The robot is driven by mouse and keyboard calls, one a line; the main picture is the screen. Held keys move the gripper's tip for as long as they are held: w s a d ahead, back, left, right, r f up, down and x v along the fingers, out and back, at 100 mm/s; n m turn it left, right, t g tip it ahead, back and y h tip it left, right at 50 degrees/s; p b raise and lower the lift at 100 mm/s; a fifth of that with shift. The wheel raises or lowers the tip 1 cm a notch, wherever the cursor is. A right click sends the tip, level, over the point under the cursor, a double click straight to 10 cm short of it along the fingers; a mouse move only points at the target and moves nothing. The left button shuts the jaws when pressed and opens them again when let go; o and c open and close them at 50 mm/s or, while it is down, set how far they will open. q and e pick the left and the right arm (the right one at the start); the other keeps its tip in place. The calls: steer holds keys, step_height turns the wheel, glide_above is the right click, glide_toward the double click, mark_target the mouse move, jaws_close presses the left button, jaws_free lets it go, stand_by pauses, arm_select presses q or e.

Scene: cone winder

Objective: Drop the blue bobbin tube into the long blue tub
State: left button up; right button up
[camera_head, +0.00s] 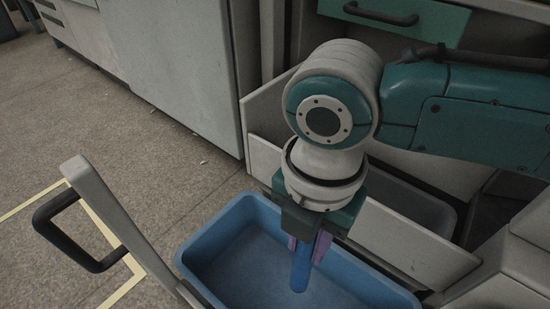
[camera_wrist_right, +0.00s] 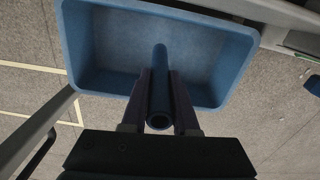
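The blue bobbin tube (camera_head: 301,268) is held in my right gripper (camera_head: 308,247), which points down over the long blue tub (camera_head: 215,221). In the right wrist view the tube (camera_wrist_right: 160,75) lies between the two fingers of the gripper (camera_wrist_right: 160,98), which press on its sides. Its open hollow end faces the wrist camera, and its other end points into the tub (camera_wrist_right: 78,50). The tub's visible inside is empty apart from the tube over it. I cannot tell whether the tube's tip touches the tub floor. My left gripper does not show.
A grey panel with a dark handle (camera_head: 72,230) stands left of the tub. A light machine panel (camera_head: 405,243) runs behind it, with a grey bin (camera_head: 410,200) beyond. A teal drawer front (camera_head: 400,18) is at the top. Open floor (camera_head: 150,150) lies to the left.

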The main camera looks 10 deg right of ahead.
steer(key=o, duration=0.5)
steer(key=shift+r, duration=0.1)
step_height(320, 180, up, 10)
steer(key=p, duration=0.8)
